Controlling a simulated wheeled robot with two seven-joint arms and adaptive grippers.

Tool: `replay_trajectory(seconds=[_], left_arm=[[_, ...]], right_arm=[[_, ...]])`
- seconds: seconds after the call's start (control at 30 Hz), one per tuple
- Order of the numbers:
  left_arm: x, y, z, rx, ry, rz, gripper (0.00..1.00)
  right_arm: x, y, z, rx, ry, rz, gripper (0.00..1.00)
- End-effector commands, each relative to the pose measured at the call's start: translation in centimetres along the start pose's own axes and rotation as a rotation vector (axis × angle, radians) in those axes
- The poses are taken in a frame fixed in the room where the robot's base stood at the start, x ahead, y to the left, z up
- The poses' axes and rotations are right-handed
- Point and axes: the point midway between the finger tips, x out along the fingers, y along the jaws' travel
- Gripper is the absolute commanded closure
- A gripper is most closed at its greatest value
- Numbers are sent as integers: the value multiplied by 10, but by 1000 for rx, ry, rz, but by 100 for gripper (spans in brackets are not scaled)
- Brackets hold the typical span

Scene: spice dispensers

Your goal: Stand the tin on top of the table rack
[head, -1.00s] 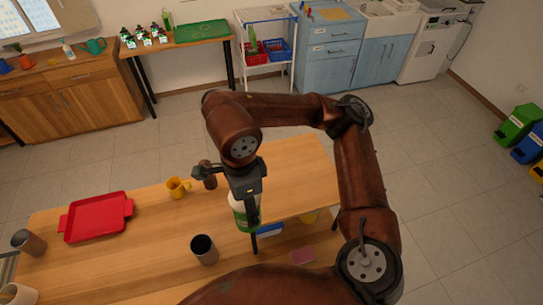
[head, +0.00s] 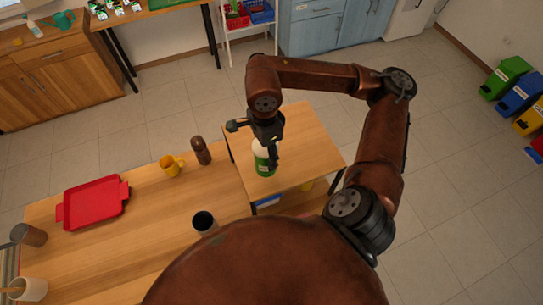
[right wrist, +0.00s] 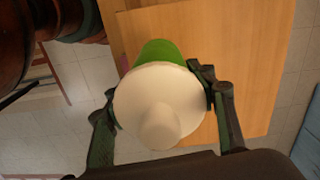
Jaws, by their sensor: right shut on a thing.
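The tin (head: 264,166) is green with a white top and looks upright. My right gripper (head: 266,150) is shut on it. In the right wrist view, the tin's white cone-shaped top (right wrist: 160,105) sits between the two fingers (right wrist: 155,95), with the green body (right wrist: 160,52) beyond. The table rack (head: 312,140) is a raised wooden shelf at the table's right end. In the head view the tin appears over the left part of its top. I cannot tell whether its base touches the board. My left gripper is not in view.
On the table left of the rack stand a brown shaker (head: 201,151), a yellow mug (head: 171,166), a dark-mouthed cup (head: 204,222) and a red tray (head: 93,203). A blue item (head: 269,201) shows under the rack. The rack top right of the tin is clear.

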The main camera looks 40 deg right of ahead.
Motion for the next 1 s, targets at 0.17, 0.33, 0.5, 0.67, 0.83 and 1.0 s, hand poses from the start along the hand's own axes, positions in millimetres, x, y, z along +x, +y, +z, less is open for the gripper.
replay_trajectory(seconds=[0.17, 0.33, 0.5, 0.67, 0.83, 1.0], left_arm=[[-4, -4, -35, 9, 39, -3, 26], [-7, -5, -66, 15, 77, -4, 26], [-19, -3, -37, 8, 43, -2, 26], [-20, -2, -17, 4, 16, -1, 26], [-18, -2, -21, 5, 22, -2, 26], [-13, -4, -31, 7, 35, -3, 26]], right_arm=[[16, -4, -14, 1, 0, -1, 80], [26, -5, -23, 0, 1, -1, 80], [48, -6, -22, -3, 0, 1, 80], [56, -7, -21, -3, -1, -3, 80], [57, -7, -21, -3, 0, -3, 80], [61, -7, -21, -3, -1, -3, 80]])
